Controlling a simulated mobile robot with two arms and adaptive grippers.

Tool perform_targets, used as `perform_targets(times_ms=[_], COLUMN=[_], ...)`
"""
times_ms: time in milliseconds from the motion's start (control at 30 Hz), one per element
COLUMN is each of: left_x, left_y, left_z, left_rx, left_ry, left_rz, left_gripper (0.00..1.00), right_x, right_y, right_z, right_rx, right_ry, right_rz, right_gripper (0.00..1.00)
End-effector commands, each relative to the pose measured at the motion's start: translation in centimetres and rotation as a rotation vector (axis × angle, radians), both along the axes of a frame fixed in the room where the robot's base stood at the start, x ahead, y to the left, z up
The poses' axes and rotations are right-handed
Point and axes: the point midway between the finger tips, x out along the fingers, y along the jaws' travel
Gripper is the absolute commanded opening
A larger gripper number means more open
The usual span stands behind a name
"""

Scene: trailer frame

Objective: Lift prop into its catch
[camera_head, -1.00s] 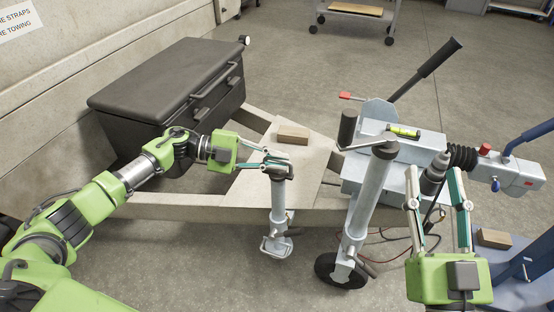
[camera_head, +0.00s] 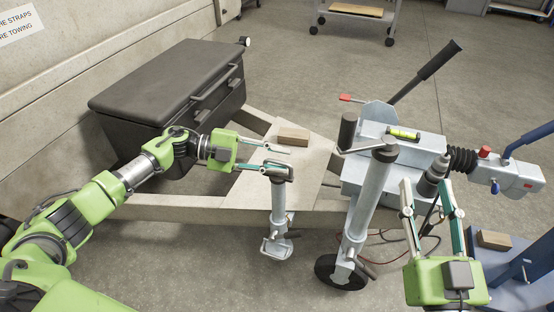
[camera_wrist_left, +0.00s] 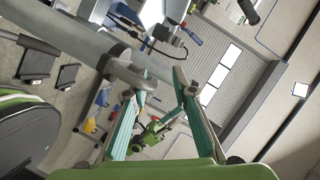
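The prop, a grey upright leg (camera_head: 278,205) with a flat foot and a dark head, stands at the near edge of the trailer frame in the head view. I cannot tell whether its foot touches the floor. My left gripper (camera_head: 279,161) is open at the head of the prop. One finger reaches past the head's far side and the other ends near its left side; contact is unclear. In the left wrist view the left gripper (camera_wrist_left: 160,85) is also open. My right gripper (camera_head: 424,183) is open, its fingers on either side of a dark grip at the hitch. The catch is not clearly identifiable.
A jockey wheel post (camera_head: 371,205) with a crank stands right of the prop. A wooden block (camera_head: 293,137) lies on the frame plate. A black toolbox (camera_head: 170,85) sits behind my left arm. The hitch (camera_head: 510,172) and a blue stand (camera_head: 515,262) are at the right.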

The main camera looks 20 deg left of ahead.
Motion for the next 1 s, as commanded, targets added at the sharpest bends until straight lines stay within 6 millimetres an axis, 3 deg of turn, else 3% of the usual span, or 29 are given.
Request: perform_targets(times_ms=[267,700,1000], left_x=[-0.5,-2.9,-3.6], left_y=[1.1,9.2,11.2], left_z=[-0.1,1.9,2.4], left_rx=[0.003,0.003,0.0], left_ry=[0.006,0.003,0.001], left_rz=[-0.002,0.001,0.0], left_gripper=[0.25,0.25,0.25], right_x=[0.0,0.0,0.0], right_y=[0.1,0.0,0.0], right_z=[-0.1,0.0,0.0], right_rx=[0.0,0.0,0.001], right_ry=[0.001,0.0,0.0], right_rz=[0.002,0.001,0.001], right_gripper=[0.4,0.4,0.4])
